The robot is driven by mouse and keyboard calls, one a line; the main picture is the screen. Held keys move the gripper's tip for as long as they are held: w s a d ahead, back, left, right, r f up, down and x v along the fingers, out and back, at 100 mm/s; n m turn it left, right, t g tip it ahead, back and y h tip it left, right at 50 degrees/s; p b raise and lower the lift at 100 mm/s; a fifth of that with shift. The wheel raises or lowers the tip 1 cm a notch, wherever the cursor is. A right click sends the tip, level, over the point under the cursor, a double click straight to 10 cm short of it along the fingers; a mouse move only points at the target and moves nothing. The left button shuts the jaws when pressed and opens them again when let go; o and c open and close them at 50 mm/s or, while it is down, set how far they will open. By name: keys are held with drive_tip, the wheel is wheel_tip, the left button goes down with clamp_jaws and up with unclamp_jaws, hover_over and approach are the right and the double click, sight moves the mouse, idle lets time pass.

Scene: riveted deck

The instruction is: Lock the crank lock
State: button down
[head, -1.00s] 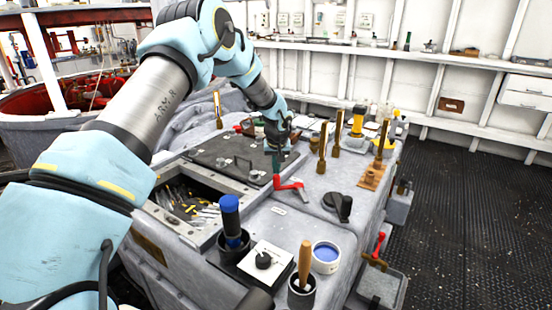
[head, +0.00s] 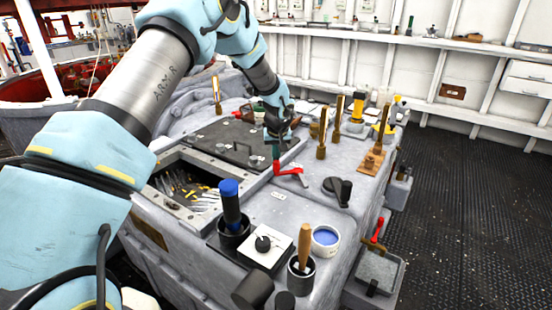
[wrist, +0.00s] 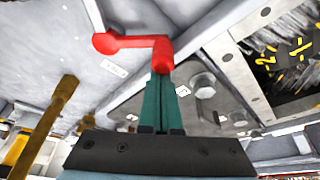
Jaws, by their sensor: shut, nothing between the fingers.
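The red crank lock (head: 288,171) is on the grey console top, just right of the dark hatch plate. In the wrist view the red crank (wrist: 138,42) shows its hub above my fingertips and its arm running left to a rounded knob. My gripper (head: 276,153) points down at the hub end of the crank. In the wrist view its green fingers (wrist: 162,80) are together and empty, with their tips at or very near the hub. I cannot tell whether they touch it. The tips hide part of the hub's near side.
A black knob (head: 338,190) stands right of the crank. Upright brass levers (head: 322,135) rise behind it. An open tool bin (head: 182,152) lies to the left. A blue-handled tool (head: 230,205) and a blue-filled pot (head: 325,240) stand in front. The dark floor at right is mostly clear.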

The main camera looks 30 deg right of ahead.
drive_tip(key=shift+s+f+b, duration=0.1)
drive_tip(key=shift+b, duration=0.2)
drive_tip(key=shift+s+a+f+n+y+b, duration=0.15)
drive_tip(key=shift+s+n+y+b, duration=0.25)
drive_tip(key=shift+n+b, duration=0.65)
drive_tip(key=shift+s+a+n+b, duration=0.15)
drive_tip(key=shift+s+n+b, duration=0.55)
drive_tip(key=shift+b, duration=0.5)
drive_tip(key=s+n+b, duration=0.1)
drive_tip(key=n, duration=0.1)
drive_tip(key=s+n+y+b, duration=0.1)
drive_tip(key=shift+s+n+y, duration=0.2)
drive_tip(key=shift+n+y, duration=0.1)
drive_tip(key=shift+n, duration=0.05)
drive_tip(key=shift+s+r, duration=0.25)
drive_tip(key=shift+s, duration=0.3)
